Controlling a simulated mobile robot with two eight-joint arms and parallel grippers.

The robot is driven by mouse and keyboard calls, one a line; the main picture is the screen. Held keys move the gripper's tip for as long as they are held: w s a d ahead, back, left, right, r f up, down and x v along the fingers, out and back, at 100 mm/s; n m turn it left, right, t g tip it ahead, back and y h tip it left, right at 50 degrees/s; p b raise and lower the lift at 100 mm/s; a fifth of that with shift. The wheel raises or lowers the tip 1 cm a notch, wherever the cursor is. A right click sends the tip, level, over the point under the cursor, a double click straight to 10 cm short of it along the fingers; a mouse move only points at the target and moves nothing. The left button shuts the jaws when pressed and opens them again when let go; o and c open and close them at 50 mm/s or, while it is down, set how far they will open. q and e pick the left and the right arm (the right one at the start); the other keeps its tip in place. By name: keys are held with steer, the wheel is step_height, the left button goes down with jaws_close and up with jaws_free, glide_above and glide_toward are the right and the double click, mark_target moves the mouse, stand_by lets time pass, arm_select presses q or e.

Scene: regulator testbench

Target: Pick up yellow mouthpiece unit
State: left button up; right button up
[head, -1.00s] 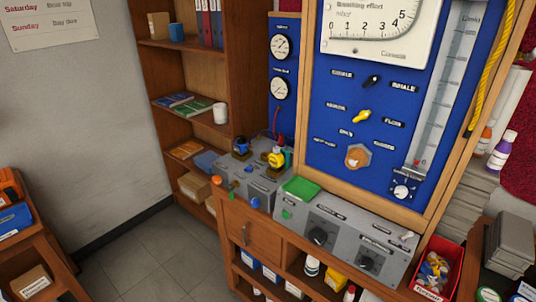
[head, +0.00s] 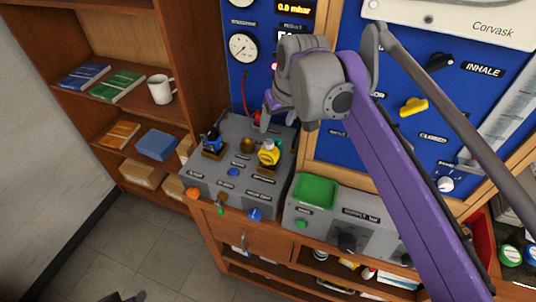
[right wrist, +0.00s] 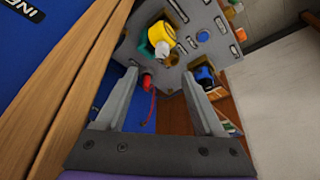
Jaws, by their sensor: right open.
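The yellow mouthpiece unit (head: 268,153) stands upright on the grey bench console (head: 225,180), toward its right side. It also shows in the right wrist view (right wrist: 161,35), beyond the fingertips and above the middle. My right gripper (head: 270,108) is over the back of the console, behind and above the yellow unit in the head view. In the right wrist view its two fingers (right wrist: 160,80) are spread apart with nothing between them. A gap separates them from the yellow unit. My left gripper is not recognisable in any view.
A blue mouthpiece unit (head: 212,139) stands left of the yellow one, with a brass fitting (head: 247,145) between them. A red hose fitting (right wrist: 147,80) is near the left finger in the wrist view. The blue panel (head: 325,150) rises close by. A green pad (head: 316,191) lies to the right.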

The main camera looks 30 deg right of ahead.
mark_target(269, 141)
steer(key=x, duration=0.4)
steer(key=shift+d+f, duration=0.1)
steer(key=shift+f, duration=0.3)
steer(key=x, duration=0.5)
steer(key=shift+w+a+f, duration=0.15)
steer(key=shift+a, duration=0.15)
jaws_close()
stand_by(0.8)
